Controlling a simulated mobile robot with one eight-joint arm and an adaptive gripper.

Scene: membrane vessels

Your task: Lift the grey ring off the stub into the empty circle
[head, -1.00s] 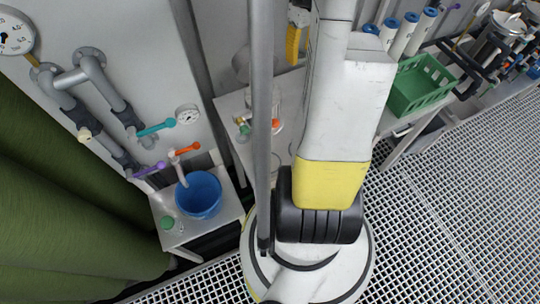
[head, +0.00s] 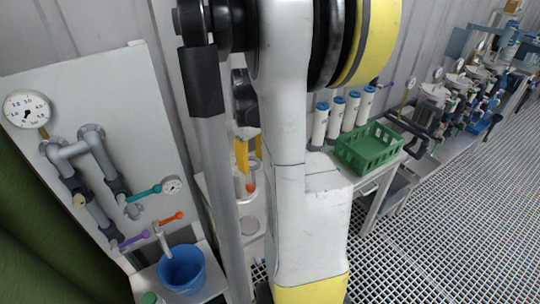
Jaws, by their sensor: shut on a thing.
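My gripper (head: 245,160), with yellow fingers under a dark body, hangs over the bench left of my white arm link. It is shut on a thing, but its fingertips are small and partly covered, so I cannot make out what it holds. Just below it an orange-red fitting (head: 250,187) shows at a clear vessel on the bench. A pale grey round shape (head: 249,226) lies on the bench further forward; I cannot tell whether it is a ring or a marked circle. I cannot make out the stub. My arm hides much of the bench.
A green crate (head: 368,150) and several blue-capped white cylinders (head: 337,118) stand right of my arm. A blue bucket (head: 182,270) stands at lower left below a pipe panel with a gauge (head: 27,109) and coloured valve handles. Grating floor lies open at right.

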